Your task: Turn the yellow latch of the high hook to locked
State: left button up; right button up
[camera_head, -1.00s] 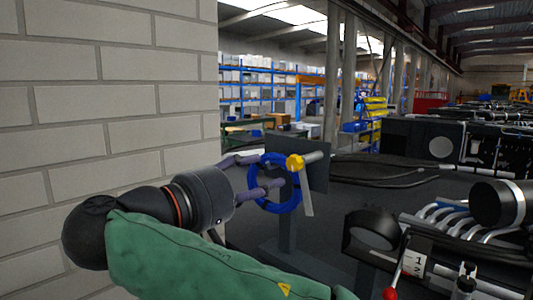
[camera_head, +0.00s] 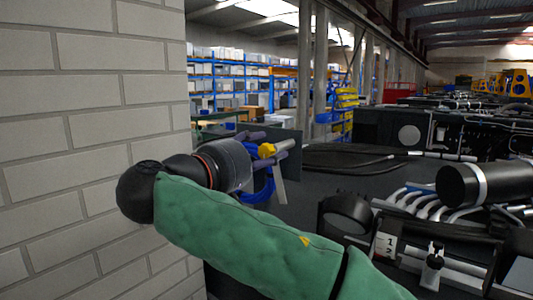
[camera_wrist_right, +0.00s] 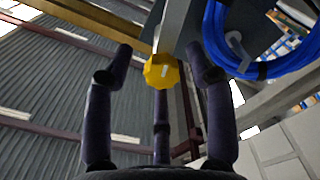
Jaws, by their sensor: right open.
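The yellow latch (camera_head: 266,150) is a faceted knob on the grey high hook (camera_head: 285,145). In the right wrist view the latch (camera_wrist_right: 162,71) shows face-on with a pale mark, between the fingers of my right gripper (camera_wrist_right: 158,85). In the head view my right gripper (camera_head: 264,150) is open, its fingers reaching around or beside the latch; contact cannot be told. A blue hose coil (camera_head: 262,188) hangs at the hook, partly hidden behind my gripper; it also shows in the wrist view (camera_wrist_right: 213,45). My left gripper is not in view.
A white brick wall (camera_head: 90,100) stands close on the left. A dark panel (camera_head: 290,165) stands behind the hook. Machinery with bent pipes (camera_head: 430,205) and a black cylinder (camera_head: 470,186) fill the right.

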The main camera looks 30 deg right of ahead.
jog(key=shift+w+d, duration=0.2)
jog(key=shift+d, duration=0.2)
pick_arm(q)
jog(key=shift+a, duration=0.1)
pick_arm(e)
jog(key=shift+w+d, duration=0.1)
jog(key=shift+w, duration=0.15)
jog(key=shift+s, duration=0.1)
jog(key=shift+c, duration=0.9)
grip_shut()
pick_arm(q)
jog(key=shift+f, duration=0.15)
